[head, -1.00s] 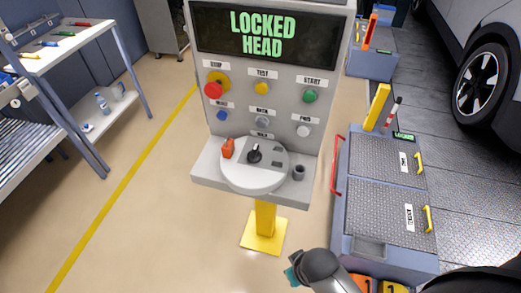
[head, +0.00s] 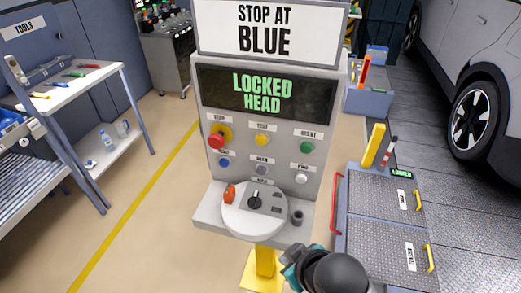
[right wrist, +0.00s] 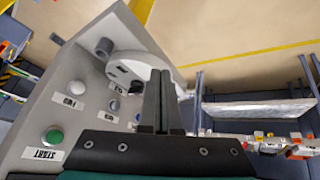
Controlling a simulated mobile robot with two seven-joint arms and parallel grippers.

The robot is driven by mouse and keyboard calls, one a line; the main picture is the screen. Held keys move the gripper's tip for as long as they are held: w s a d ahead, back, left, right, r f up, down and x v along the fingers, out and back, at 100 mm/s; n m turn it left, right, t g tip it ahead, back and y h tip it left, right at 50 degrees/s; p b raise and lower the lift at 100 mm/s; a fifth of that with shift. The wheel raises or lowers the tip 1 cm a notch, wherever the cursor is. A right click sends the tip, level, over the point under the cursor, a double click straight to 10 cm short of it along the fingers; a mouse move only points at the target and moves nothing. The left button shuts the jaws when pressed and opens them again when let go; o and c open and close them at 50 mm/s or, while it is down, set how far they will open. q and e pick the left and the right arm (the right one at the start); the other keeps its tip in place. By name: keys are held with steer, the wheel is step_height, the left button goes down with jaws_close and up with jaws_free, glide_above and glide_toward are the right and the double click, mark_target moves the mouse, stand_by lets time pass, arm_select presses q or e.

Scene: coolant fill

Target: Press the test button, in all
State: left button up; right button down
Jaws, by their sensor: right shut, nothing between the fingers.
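The test button (head: 262,140) is a yellow button under the TEST label on the grey console (head: 327,120), between the red and green buttons. In the right wrist view I do not see it; the gripper body covers part of the panel there. My right gripper (head: 292,264) is low in front of the console, below the buttons and near the shelf's front right, apart from the test button. In the right wrist view its two dark fingers (right wrist: 158,82) are shut together and empty. My left gripper is not in view.
A red stop button (head: 216,141), a green start button (head: 307,147), and blue and white buttons surround it. A round dial plate (head: 254,220) with a black knob juts out below. The display (head: 265,94) reads LOCKED HEAD; a sign (head: 265,30) reads STOP AT BLUE.

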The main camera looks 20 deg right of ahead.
mark_target(261, 140)
steer(key=w+a+r+n+t+y, duration=0.1)
steer(key=w+r+n+t, duration=0.3)
steer(key=w, duration=0.4)
steer(key=w+a+r+n+t+y, duration=0.2)
steer(key=w+r+n+t, duration=0.2)
steer(key=w+t, duration=0.2)
steer(key=shift+w+r, duration=0.35)
steer(key=shift+w, duration=0.95)
steer(key=shift+d, duration=0.1)
steer(key=w+d+b, duration=0.3)
steer(key=w+d, duration=0.2)
steer(key=w, duration=0.2)
steer(key=shift+w, duration=0.15)
stand_by(0.7)
steer(key=shift+w+d, duration=0.2)
steer(key=shift+w, duration=0.15)
